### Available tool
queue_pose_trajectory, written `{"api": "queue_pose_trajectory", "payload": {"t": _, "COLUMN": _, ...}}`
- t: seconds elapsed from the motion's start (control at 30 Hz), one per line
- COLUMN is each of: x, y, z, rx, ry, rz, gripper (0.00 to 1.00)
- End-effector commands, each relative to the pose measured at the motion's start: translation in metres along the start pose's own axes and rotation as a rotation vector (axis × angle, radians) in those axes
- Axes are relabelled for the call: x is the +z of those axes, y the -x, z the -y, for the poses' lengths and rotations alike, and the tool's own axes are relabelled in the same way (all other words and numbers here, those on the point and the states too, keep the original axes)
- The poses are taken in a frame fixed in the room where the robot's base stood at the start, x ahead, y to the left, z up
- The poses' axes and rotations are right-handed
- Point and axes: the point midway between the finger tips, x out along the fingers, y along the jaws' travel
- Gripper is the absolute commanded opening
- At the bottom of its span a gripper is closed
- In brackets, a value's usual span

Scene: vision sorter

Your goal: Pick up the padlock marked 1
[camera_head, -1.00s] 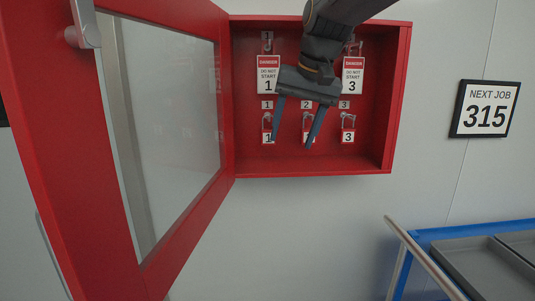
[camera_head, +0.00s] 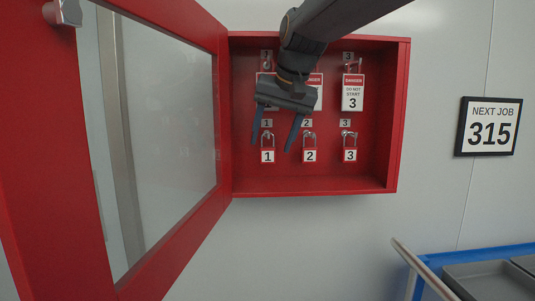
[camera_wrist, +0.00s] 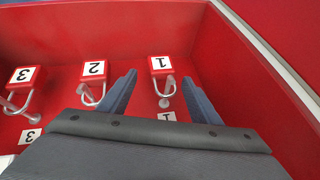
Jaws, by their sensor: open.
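The padlock marked 1 (camera_head: 267,156) is red with a white label and hangs by its silver shackle at the lower left inside the red cabinet. It also shows in the wrist view (camera_wrist: 161,65), upside down. My gripper (camera_head: 271,148) is open and empty, pointing down, with its two blue-grey fingers in front of the cabinet. In the head view the fingertips lie to either side of the padlock marked 1. In the wrist view my gripper (camera_wrist: 159,77) has this padlock between and beyond its fingertips, with no contact visible.
The padlock marked 2 (camera_head: 310,155) hangs close to the right finger, and the padlock marked 3 (camera_head: 350,155) farther right. Red tags hang above, partly hidden by my arm. The glazed cabinet door (camera_head: 190,215) stands open at left. A sign (camera_head: 488,126) reads NEXT JOB 315.

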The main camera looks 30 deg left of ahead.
Motion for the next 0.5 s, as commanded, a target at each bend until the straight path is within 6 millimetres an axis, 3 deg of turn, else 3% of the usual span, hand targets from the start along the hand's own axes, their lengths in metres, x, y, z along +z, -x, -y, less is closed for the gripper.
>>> {"api": "queue_pose_trajectory", "payload": {"t": 0.2, "x": 0.001, "y": -0.027, "z": -0.001, "rx": 0.001, "ry": 0.0, "rz": 0.002, "gripper": 0.58}}
{"api": "queue_pose_trajectory", "payload": {"t": 0.4, "x": 0.0, "y": -0.028, "z": -0.001, "rx": 0.001, "ry": 0.0, "rz": 0.001, "gripper": 0.58}}
{"api": "queue_pose_trajectory", "payload": {"t": 0.5, "x": 0.0, "y": -0.028, "z": -0.001, "rx": 0.001, "ry": 0.0, "rz": 0.001, "gripper": 0.42}}
